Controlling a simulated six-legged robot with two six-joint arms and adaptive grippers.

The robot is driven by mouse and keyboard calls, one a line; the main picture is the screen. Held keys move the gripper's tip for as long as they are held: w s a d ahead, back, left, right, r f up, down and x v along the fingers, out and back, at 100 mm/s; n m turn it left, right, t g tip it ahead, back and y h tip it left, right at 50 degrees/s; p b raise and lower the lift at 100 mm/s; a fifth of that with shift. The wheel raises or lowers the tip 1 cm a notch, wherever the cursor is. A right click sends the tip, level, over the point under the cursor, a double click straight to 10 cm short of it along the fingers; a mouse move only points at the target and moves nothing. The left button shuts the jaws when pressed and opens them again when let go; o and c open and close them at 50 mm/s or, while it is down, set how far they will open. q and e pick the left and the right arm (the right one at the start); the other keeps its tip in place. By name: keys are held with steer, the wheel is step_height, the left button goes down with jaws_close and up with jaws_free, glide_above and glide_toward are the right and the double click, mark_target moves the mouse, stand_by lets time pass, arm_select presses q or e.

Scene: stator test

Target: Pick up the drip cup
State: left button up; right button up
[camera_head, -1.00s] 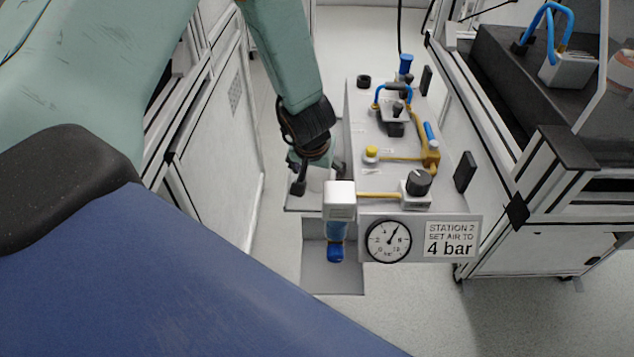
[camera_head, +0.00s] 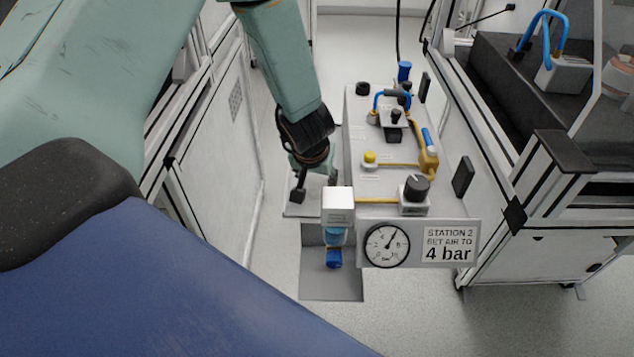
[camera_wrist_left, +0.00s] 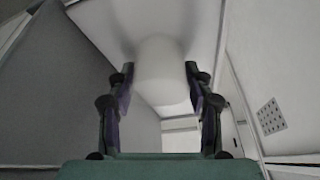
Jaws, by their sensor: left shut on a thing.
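The drip cup (camera_wrist_left: 160,62) is a plain whitish rounded cup, seen in the left wrist view between the two dark fingers. My left gripper (camera_wrist_left: 160,88) is shut on it, with one finger on each side. In the head view my left gripper (camera_head: 315,184) points down at the left side of the station panel, over a light shelf (camera_head: 295,210). The cup is hard to make out there against the pale shelf, and I cannot tell whether it touches it. My right gripper is not in view.
Close to the right of the gripper is a white-topped regulator (camera_head: 338,205) with a blue bowl (camera_head: 334,258). Beside it are a pressure gauge (camera_head: 386,245) and a "4 bar" sign (camera_head: 450,243). A white cabinet (camera_head: 215,150) stands left, with clear floor between.

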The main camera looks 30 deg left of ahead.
arm_select(q)
step_height(320, 180, up, 28)
steer(key=p, duration=2.3)
steer(key=s+d+m+h+b, duration=0.3)
steer(key=s+d+m+b, duration=0.3)
steer(key=d, duration=0.6)
steer(key=s+m, duration=0.2)
steer(key=m, duration=0.1)
steer(key=shift+d+f+h+b, duration=0.3)
steer(key=shift+d+b, duration=0.1)
steer(key=shift+s, duration=0.25)
